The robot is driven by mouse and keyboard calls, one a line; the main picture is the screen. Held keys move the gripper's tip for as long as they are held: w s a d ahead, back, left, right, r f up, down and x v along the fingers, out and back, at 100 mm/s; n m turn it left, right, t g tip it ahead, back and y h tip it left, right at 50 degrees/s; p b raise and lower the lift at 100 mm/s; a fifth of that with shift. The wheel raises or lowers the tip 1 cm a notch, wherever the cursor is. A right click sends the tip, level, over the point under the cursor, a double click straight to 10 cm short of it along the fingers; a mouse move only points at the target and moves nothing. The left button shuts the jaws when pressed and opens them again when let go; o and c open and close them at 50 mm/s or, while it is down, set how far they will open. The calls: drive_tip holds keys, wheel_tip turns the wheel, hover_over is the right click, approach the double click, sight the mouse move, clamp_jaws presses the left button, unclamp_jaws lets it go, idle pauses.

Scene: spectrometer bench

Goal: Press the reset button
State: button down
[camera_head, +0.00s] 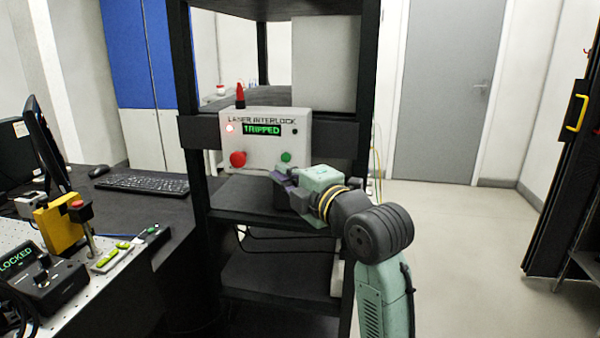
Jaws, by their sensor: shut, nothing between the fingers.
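The laser interlock box (262,141) is a pale panel fixed in the black rack, with a green display (262,129) reading "TRIPPED". A red lamp glows left of the display. On its lower face are a large red button (238,159) at left and a smaller green button (286,157) at right; no reset label is legible. My gripper (280,178) is shut and empty, in front of the box's lower right part, just below the green button in the picture. Whether it touches the box cannot be told. Its fingertips are small and partly hidden by its own body.
The black rack's shelf (240,199) lies below the gripper, with rack posts on both sides. At left, a dark desk holds a keyboard (143,183), and an optical bench carries a yellow device (60,228) and a "LOCKED" controller (45,280). Open floor lies at right.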

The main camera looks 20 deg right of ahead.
sight(285, 162)
drive_tip(key=w, duration=0.1)
drive_tip(key=w+d+p, duration=0.1)
drive_tip(key=w, duration=0.1)
drive_tip(key=w+p, duration=0.1)
drive_tip(key=w, duration=0.1)
drive_tip(key=shift+w+d, duration=0.2)
drive_tip(key=shift+d, duration=0.2)
